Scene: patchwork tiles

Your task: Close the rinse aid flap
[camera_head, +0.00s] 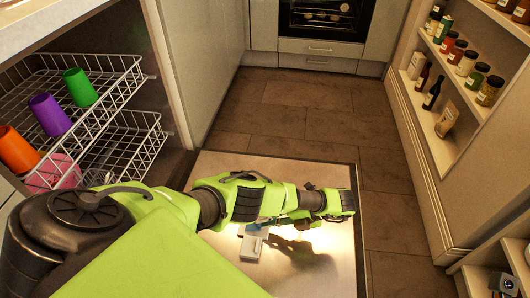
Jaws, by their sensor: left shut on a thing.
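The dishwasher door (310,262) lies folded down as a flat metal panel. The dispenser (251,247) is a small light-grey unit on its inner face. A small blue rinse aid flap (255,227) stands up at its top end, partly hidden by my arm. My left gripper (268,223) reaches in from the right side of the dispenser, low over the door, with its fingers at the flap. It is shut on the flap, though the fingertips are small and partly covered. My right gripper is out of view.
Wire racks (115,95) at the left hold a green cup (80,87), a purple cup (50,115) and an orange cup (17,150). Shelves with jars and bottles (432,93) stand at the right. The tiled floor (310,120) beyond the door is clear.

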